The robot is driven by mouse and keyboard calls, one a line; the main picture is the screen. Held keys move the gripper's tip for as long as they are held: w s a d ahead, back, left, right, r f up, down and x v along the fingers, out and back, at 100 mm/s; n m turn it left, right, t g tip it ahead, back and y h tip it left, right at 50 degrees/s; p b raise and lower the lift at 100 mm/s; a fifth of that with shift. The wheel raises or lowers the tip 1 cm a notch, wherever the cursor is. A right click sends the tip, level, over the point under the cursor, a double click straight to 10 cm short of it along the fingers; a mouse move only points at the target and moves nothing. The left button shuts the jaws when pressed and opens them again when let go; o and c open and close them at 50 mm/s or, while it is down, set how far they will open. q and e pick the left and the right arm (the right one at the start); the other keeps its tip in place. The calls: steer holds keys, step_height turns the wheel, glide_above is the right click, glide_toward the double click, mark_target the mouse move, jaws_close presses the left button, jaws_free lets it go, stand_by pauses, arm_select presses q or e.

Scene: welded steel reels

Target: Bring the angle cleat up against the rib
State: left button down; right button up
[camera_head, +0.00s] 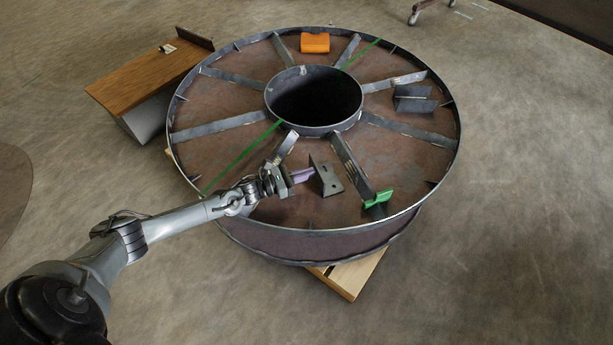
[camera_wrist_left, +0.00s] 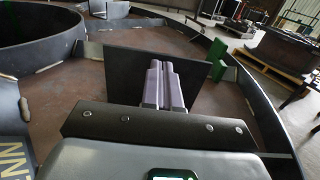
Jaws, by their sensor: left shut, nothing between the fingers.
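The angle cleat (camera_head: 324,176) is a dark steel angle on the reel's brown face, in the near sector. Its upright leg stands and its holed foot points right, toward a rib (camera_head: 347,160); a gap shows between them. A green clamp (camera_head: 379,198) sits at that rib's outer end. My left gripper (camera_head: 312,171) is shut and empty, its purple fingers at the left side of the cleat's upright. In the left wrist view the fingers (camera_wrist_left: 160,66) point at the cleat's dark plate (camera_wrist_left: 124,70); whether they touch it I cannot tell. The green clamp (camera_wrist_left: 217,54) shows beyond. My right gripper is out of view.
The reel's raised rim (camera_head: 452,148) and central hub ring (camera_head: 318,130) bound the sectors. An orange block (camera_head: 315,42) lies at the far side, and another dark angle piece (camera_head: 413,98) at the right. A wooden-topped bench (camera_head: 145,82) stands at the upper left.

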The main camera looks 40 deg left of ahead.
mark_target(318, 170)
arm_select(q)
steer(key=shift+w+d, duration=0.15)
steer(key=shift+w+d+b, duration=0.1)
steer(key=shift+w+b, duration=0.15)
steer(key=shift+b, duration=0.05)
steer(key=b+x, duration=0.1)
steer(key=x, duration=0.2)
steer(key=shift+w+f+b, duration=0.1)
steer(key=shift+w+b, duration=0.05)
steer(key=shift+b, duration=0.15)
steer(key=shift+w+d, duration=0.15)
steer(key=shift+w, duration=0.1)
steer(key=shift+s, duration=0.1)
steer(key=shift+s, duration=0.1)
